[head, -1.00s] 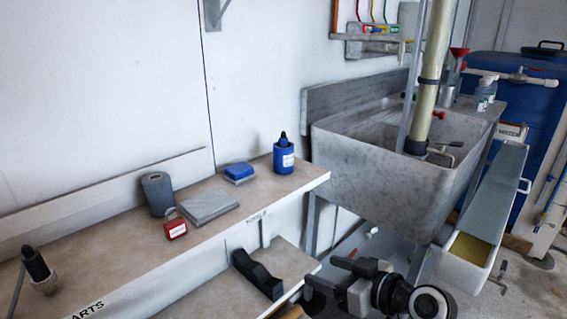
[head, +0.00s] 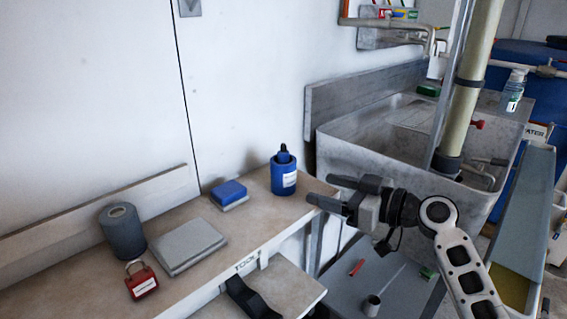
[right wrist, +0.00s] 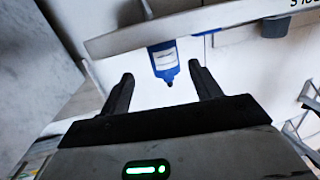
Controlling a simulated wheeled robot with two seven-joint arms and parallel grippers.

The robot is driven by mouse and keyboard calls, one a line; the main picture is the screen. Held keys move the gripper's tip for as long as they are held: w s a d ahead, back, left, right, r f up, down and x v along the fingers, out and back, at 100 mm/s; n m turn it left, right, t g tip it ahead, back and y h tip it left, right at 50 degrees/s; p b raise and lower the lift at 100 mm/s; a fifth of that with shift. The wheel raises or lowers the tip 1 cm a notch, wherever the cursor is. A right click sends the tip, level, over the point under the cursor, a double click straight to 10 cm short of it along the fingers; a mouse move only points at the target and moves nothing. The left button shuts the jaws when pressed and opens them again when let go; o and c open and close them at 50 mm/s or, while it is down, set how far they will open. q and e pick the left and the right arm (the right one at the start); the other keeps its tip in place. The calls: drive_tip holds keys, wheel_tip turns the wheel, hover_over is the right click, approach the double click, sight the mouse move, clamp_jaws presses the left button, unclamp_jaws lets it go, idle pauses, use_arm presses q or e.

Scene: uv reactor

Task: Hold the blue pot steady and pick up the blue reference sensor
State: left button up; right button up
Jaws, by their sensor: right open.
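The blue pot (head: 284,178) stands upright near the right end of the upper shelf, with a white label on its side. The dark-tipped blue reference sensor (head: 283,154) sticks up out of its top. My right gripper (head: 318,190) is open and empty, just right of the pot and apart from it, near the shelf's end. In the right wrist view the pot (right wrist: 163,57) and the sensor tip (right wrist: 168,79) appear upside down beyond and between the two open fingers (right wrist: 163,88). My left gripper is not in view.
The shelf (head: 215,268) also bears a blue-topped block (head: 229,194), a grey slab (head: 184,246), a red padlock (head: 141,281) and a grey roll (head: 122,232). A stone sink (head: 350,160) stands behind my right arm. A pale pipe (head: 470,90) rises from it.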

sight(294, 182)
drive_tip(key=x, duration=0.6)
drive_tip(key=shift+s+a+f, duration=0.1)
drive_tip(key=shift+a, duration=0.05)
drive_tip(key=shift+b+x, duration=1)
drive_tip(key=shift+x, duration=0.15)
drive_tip(key=shift+a, duration=0.2)
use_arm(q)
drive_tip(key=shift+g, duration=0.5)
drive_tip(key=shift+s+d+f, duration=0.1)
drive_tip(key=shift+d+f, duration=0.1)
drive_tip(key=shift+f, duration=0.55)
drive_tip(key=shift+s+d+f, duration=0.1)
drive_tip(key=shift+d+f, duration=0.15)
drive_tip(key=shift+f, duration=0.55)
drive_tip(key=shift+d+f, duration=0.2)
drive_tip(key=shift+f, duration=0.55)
use_arm(e)
drive_tip(key=shift+w+a, duration=0.3)
drive_tip(key=shift+w, duration=0.05)
